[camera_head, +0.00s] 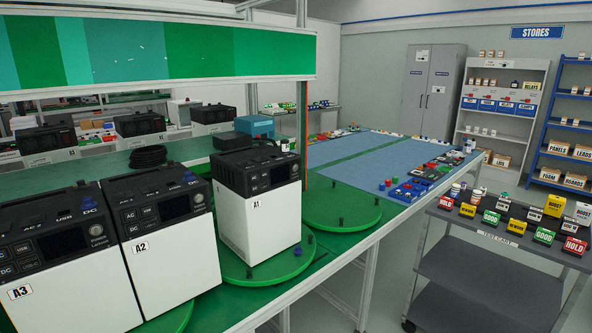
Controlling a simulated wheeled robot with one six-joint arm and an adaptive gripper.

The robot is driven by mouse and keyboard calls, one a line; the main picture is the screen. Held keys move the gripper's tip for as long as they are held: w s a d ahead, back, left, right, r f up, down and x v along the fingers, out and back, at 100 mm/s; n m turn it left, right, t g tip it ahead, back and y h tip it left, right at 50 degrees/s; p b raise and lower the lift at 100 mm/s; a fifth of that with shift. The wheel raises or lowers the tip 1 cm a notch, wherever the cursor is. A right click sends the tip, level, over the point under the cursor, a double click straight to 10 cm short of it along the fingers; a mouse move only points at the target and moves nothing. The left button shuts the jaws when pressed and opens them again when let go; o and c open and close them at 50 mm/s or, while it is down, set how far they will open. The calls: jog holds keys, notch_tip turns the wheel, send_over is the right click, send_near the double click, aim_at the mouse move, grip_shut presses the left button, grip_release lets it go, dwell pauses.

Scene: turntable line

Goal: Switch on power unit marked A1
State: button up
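The power unit marked A1 (262,222) stands upright on a green round turntable (303,262) in the middle of the picture. It has a white body and a black top with a control panel (266,176). The panel carries buttons and a small dark screen; whether the unit is on cannot be told. A unit marked A2 (166,265) stands to its left. A unit marked A3 (62,297) stands at the far left, cut by the picture edge. My gripper is not in view.
An empty green turntable (345,210) with dark pegs lies behind A1. A blue mat (365,165) with small parts covers the far bench. A grey cart (475,272) with coloured blocks stands at right. Floor between bench and cart is clear. More black-topped units (46,142) stand behind.

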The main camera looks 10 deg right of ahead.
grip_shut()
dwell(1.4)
